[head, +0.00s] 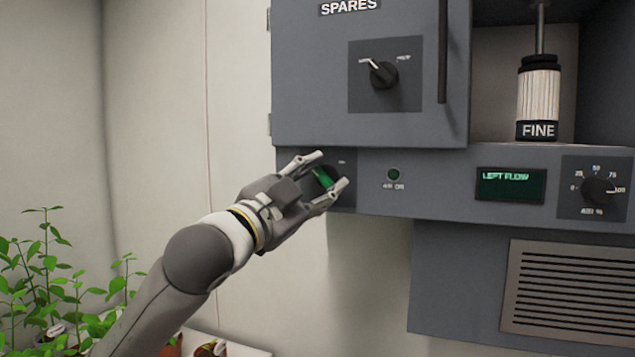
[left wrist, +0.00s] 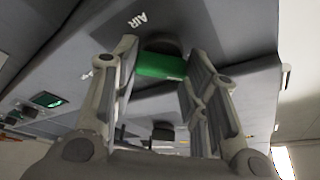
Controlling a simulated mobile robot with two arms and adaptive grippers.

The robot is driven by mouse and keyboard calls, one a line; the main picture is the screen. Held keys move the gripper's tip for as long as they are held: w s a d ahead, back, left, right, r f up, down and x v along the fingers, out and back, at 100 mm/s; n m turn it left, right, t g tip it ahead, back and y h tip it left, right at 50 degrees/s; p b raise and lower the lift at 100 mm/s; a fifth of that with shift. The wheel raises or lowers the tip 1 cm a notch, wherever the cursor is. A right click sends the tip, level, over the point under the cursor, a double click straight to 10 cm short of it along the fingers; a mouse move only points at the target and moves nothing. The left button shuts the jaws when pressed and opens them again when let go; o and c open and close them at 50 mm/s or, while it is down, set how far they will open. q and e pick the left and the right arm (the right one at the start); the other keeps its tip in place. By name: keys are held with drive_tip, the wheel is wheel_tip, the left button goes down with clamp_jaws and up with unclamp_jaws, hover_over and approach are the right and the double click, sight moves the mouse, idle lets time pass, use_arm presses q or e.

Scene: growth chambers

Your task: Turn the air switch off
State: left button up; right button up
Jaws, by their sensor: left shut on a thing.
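The air switch (head: 323,178) has a green handle and sits at the left end of the grey control panel, partly hidden by my gripper. My left gripper (head: 330,170) is at the panel, with one finger above and one below the handle, shut on it. In the left wrist view the green handle (left wrist: 160,66) lies between the two fingers, beside the label AIR. The switch's exact turned position is hard to read. A dark green lamp (head: 393,174) marked AIR ON is to the right. My right gripper is not in view.
Above is a grey SPARES door (head: 310,100) with a black knob (head: 383,74) and a vertical bar handle (head: 443,50). To the right are a LEFT FLOW display (head: 510,185), an air dial (head: 598,190) and a vent (head: 570,290). Plants (head: 45,275) stand lower left.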

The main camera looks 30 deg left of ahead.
use_arm(q)
drive_tip(key=shift+f, duration=0.1)
drive_tip(key=o, duration=0.7)
drive_tip(key=shift+o, duration=0.2)
drive_tip(key=v, duration=0.7)
drive_tip(key=shift+s, duration=0.2)
